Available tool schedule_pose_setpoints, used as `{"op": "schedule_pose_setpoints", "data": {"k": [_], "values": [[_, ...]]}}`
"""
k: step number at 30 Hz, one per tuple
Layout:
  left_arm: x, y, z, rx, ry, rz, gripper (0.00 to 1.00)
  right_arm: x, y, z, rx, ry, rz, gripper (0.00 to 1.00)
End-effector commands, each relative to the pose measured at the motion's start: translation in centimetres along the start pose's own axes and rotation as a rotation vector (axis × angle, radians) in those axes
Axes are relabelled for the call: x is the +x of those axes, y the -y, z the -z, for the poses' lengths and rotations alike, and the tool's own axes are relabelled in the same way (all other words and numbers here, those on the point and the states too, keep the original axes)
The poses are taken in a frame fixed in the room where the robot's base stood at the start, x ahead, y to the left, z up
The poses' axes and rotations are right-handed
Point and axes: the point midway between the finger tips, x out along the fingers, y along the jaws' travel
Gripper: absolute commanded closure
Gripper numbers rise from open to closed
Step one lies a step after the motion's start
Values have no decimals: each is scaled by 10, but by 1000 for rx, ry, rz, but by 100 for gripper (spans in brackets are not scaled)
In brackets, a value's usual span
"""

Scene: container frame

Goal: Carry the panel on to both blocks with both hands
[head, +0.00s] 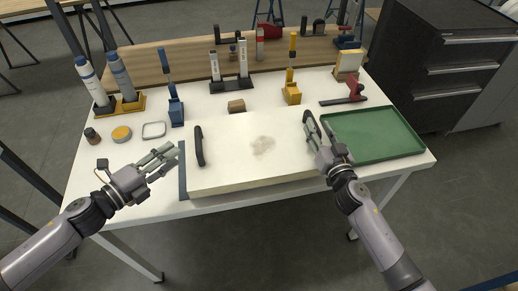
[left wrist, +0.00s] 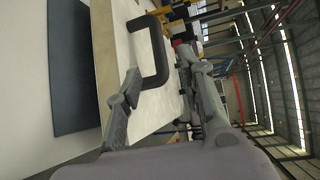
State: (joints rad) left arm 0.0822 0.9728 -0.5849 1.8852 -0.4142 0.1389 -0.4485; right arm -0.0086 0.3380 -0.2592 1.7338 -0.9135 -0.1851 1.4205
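The panel (head: 235,150) is a thick pale slab lying on the white table, with a faint brownish mark in its middle. It has a black handle on the left (head: 199,146) and another on the right (head: 311,124). My left gripper (head: 170,156) is open and empty, just left of the left handle. In the left wrist view, the handle (left wrist: 160,50) stands beyond the spread fingers (left wrist: 155,85). My right gripper (head: 321,132) is at the right handle, its fingers looking apart; contact is unclear. A blue block (head: 176,112) and a yellow block (head: 291,93) with uprights stand behind the panel.
A green tray (head: 385,135) lies right of the panel. A small brown block (head: 236,106), a black stand (head: 232,85), a red-handled tool (head: 354,90) and bottles in a yellow holder (head: 128,104) stand behind. A dark strip (head: 182,170) borders the panel's left edge.

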Motion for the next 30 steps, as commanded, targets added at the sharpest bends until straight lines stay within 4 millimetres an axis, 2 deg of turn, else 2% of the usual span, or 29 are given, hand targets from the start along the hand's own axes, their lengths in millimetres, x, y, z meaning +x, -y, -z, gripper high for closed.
{"op": "schedule_pose_setpoints", "data": {"k": [5,8,21,25,30], "values": [[-9,0,0,1,0,-1,65,-2,0,0,0,1,0,64],[-10,0,0,1,0,0,65,-9,0,-1,1,1,1,64],[-10,0,0,1,0,0,65,-94,0,-1,2,2,-2,64],[-10,0,0,1,0,0,65,-110,0,-1,2,2,-2,64],[-10,0,0,1,0,0,65,-120,0,0,1,0,0,64]]}}
